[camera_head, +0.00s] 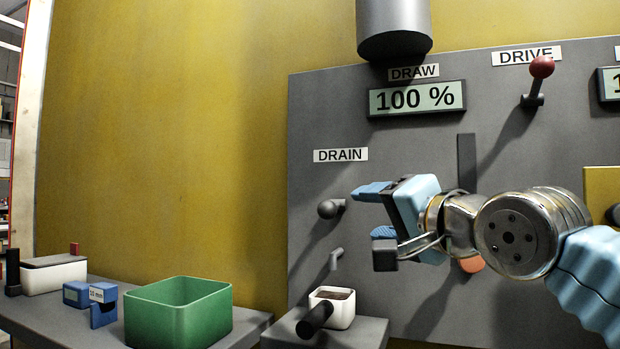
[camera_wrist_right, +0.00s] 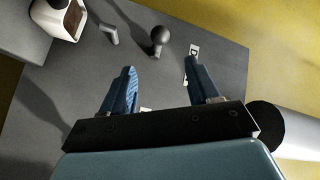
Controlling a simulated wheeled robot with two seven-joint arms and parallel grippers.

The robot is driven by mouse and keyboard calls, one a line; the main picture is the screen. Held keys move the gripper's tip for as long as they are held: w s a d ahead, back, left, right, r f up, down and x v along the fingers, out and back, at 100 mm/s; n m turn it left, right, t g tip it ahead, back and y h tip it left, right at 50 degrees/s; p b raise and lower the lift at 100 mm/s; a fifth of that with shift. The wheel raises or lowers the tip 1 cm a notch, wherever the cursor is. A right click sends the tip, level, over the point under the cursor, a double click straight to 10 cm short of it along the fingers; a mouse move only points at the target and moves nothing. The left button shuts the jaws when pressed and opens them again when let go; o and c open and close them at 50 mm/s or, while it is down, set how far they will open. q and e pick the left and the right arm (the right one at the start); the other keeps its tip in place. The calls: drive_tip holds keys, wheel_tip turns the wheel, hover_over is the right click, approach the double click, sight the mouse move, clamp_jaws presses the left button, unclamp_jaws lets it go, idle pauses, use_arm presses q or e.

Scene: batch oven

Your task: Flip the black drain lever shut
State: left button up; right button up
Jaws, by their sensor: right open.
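The black drain lever (camera_head: 330,208) sticks out of the grey panel below the white DRAIN label (camera_head: 340,155), with a round black knob on its end. In the right wrist view the lever's knob (camera_wrist_right: 160,36) shows beyond the fingertips, between them and apart from them. My right gripper (camera_head: 372,212) is to the right of the lever in the head view, its blue fingers spread and empty. In the right wrist view the two blue fingers (camera_wrist_right: 162,75) are also apart with nothing between them. My left gripper is not in view.
A grey spout (camera_head: 336,258) sits below the lever, above a white cup with dark contents (camera_head: 340,312) on a ledge. A green bin (camera_head: 180,318), blue boxes and a white container (camera_head: 52,276) stand on the left table. A red-knobbed DRIVE lever (camera_head: 541,68) is upper right.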

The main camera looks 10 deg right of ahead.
sight(333, 211)
drive_tip(key=p+x, duration=0.3)
drive_tip(key=x, duration=1)
drive_tip(key=shift+w+a, duration=0.2)
drive_tip(key=shift+w, duration=0.15)
clamp_jaws()
